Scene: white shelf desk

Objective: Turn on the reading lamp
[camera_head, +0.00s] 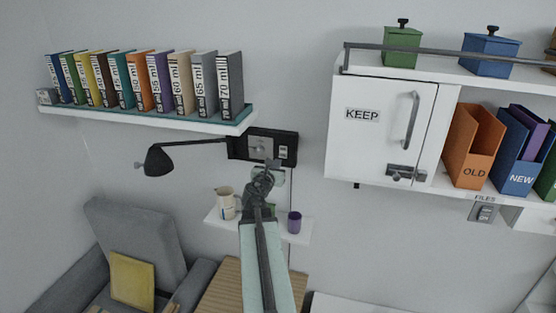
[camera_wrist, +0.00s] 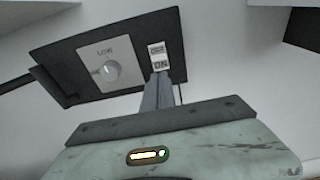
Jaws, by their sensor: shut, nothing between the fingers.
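The black reading lamp (camera_head: 158,161) hangs on its arm from the left side of a dark wall panel (camera_head: 237,146); its shade looks dark, with no glow visible. In the wrist view the panel (camera_wrist: 80,75) carries a plate with a round dial (camera_wrist: 110,70) by the word LOW. Right of it is a small white switch (camera_wrist: 158,57) marked ON. My gripper (camera_wrist: 158,82) is shut and empty, its fingertips just below the switch; I cannot tell whether they touch it. In the head view my gripper (camera_head: 272,166) overlaps the panel's lower edge.
A book shelf (camera_head: 150,117) is above left. Below, a small shelf (camera_head: 300,238) holds a cream jug (camera_head: 225,203) and a purple cup (camera_head: 294,222). A white KEEP cabinet (camera_head: 350,140) is to the right. A grey armchair (camera_head: 135,235) stands lower left.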

